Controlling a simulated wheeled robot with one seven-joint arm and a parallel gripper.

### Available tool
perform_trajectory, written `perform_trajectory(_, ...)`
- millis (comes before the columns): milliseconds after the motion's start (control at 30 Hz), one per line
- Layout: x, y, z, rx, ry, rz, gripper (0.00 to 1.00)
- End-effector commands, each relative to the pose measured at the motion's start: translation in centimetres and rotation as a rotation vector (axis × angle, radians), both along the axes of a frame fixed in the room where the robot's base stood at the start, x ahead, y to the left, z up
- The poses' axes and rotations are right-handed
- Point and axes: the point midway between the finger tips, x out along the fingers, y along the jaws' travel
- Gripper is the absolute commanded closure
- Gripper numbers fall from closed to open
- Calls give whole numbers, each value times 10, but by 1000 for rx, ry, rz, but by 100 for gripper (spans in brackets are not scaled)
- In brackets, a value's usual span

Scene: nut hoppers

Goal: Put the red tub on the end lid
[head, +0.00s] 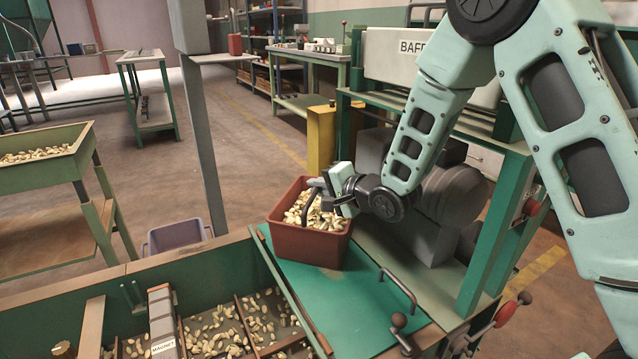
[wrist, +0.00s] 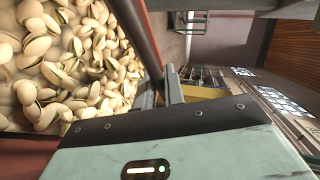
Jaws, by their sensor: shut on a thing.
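The red tub (head: 308,248), full of pistachios (head: 323,218), is upright over the far part of the green end lid (head: 345,300). Its base looks to be on the lid, but I cannot tell whether a small gap remains. The fingertips are partly hidden.
The lid has a bar handle (head: 398,288) near its right edge. An open trough (head: 215,322) with scattered nuts and a magnet bar (head: 162,322) lies to the left. Green machine posts (head: 492,235) stand close on the right. The lid's front part is clear.

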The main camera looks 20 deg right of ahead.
Motion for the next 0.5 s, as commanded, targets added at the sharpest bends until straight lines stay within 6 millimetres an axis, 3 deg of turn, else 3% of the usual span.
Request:
perform_trajectory(233,2,0,2,3,-9,0,100)
perform_trajectory(300,0,0,-2,1,0,0,73)
perform_trajectory(333,0,0,-2,1,0,0,68)
perform_trajectory(500,0,0,-2,1,0,0,68)
